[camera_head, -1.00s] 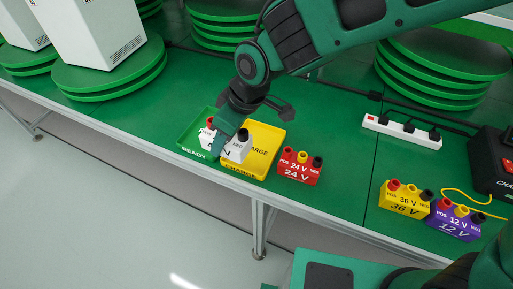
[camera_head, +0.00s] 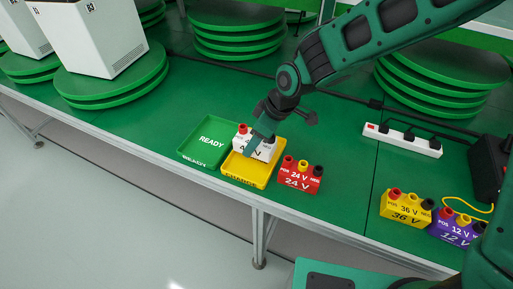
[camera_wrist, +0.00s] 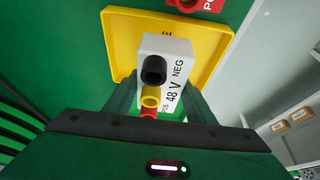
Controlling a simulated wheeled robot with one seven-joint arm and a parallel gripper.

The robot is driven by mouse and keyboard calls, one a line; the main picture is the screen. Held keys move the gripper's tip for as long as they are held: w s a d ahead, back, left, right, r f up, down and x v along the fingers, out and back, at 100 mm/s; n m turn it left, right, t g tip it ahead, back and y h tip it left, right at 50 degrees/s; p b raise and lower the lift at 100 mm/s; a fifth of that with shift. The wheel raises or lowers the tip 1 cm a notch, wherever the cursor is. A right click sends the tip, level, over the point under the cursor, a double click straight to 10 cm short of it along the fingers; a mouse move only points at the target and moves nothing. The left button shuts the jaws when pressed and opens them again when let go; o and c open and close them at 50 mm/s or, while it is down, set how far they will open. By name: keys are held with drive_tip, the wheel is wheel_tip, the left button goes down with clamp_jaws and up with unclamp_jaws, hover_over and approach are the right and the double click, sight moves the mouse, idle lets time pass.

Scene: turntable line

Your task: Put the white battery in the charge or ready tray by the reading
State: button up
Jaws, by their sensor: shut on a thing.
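The white battery (camera_head: 262,151) is marked 48 V and has red, yellow and black terminals. My gripper (camera_head: 258,140) is shut on it and holds it over the yellow charge tray (camera_head: 232,172). The wrist view shows the white battery (camera_wrist: 180,46) between my fingers with the yellow tray (camera_wrist: 118,30) behind it. I cannot tell whether the battery touches the tray floor. The green ready tray (camera_head: 196,155) lies just left of the yellow tray and is empty, its READY label in plain view. No meter reading can be made out.
A red 24 V battery (camera_head: 300,176) stands close to the yellow tray's right side. A yellow 36 V battery (camera_head: 405,208) and a purple 12 V battery (camera_head: 456,228) stand further right. A white power strip (camera_head: 402,140) lies behind them.

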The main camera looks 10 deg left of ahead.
drive_tip(key=shift+f, duration=1.9)
drive_tip(key=o, duration=1.6)
drive_tip(key=shift+f, duration=0.1)
drive_tip(key=v, duration=1.2)
drive_tip(key=shift+s, duration=0.1)
